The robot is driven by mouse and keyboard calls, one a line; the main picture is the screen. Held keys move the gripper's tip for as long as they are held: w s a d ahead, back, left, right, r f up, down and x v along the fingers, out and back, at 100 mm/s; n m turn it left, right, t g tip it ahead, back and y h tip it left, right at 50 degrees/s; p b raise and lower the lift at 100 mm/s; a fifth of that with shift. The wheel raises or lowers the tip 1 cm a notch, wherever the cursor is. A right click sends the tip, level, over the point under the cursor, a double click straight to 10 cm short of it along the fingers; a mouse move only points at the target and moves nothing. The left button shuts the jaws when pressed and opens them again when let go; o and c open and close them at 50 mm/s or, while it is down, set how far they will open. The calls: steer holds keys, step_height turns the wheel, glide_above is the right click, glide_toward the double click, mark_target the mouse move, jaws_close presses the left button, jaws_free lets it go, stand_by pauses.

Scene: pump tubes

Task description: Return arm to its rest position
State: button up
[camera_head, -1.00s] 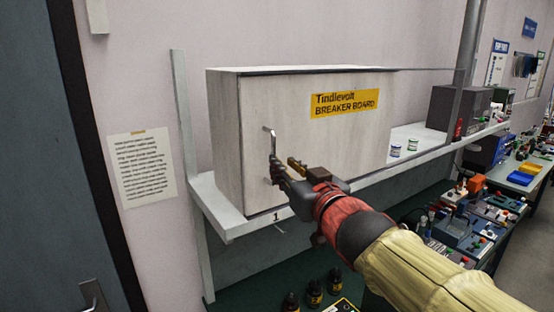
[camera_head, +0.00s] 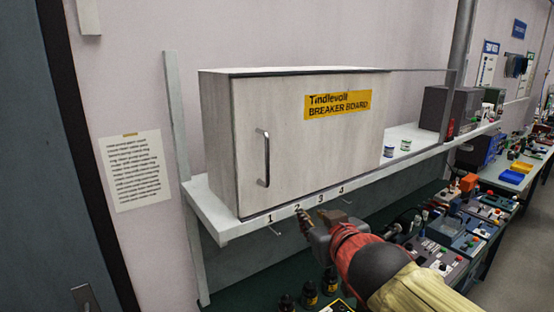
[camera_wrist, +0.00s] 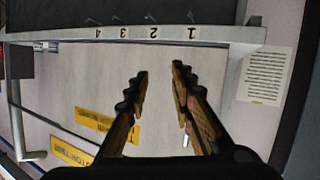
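My gripper (camera_head: 304,220) is in front of the shelf edge, below the cabinet and near the numbers 2 and 3. In the wrist view my gripper (camera_wrist: 160,70) is open, with its two fingers apart and nothing between them. The pale cabinet (camera_head: 220,145) labelled "Tindlevolt Breaker Board" stands on the shelf with its door (camera_head: 330,155) shut. Its vertical handle (camera_head: 267,160) is at the door's left side, up and left of my gripper and apart from it.
The shelf (camera_head: 205,205) carries numbers 1 to 4 and small hooks along its front edge. Two small jars (camera_head: 389,151) stand right of the cabinet. Dark bottles (camera_head: 309,293) stand below. Benches with equipment (camera_head: 475,215) are at right; a dark door (camera_head: 40,180) is at left.

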steer(key=s+d+f+m+g+b, duration=0.1)
steer(key=s+d+f+g+b, duration=0.1)
steer(key=s+f+b, duration=0.3)
steer(key=s+d+f+m+g+h+b, duration=0.1)
steer(key=s+d+f+g+b, duration=0.2)
steer(key=s+f, duration=0.9)
steer(key=s+d+f+m+g+h+b, duration=0.1)
steer(key=s+d+f+g+b, duration=0.2)
steer(key=f, duration=1.3)
steer(key=s+d+b, duration=0.2)
steer(key=s+b, duration=0.1)
steer(key=s, duration=0.2)
steer(key=shift+s+d+m+b, duration=0.2)
steer(key=shift+m+b, duration=0.1)
steer(key=shift+m, duration=0.1)
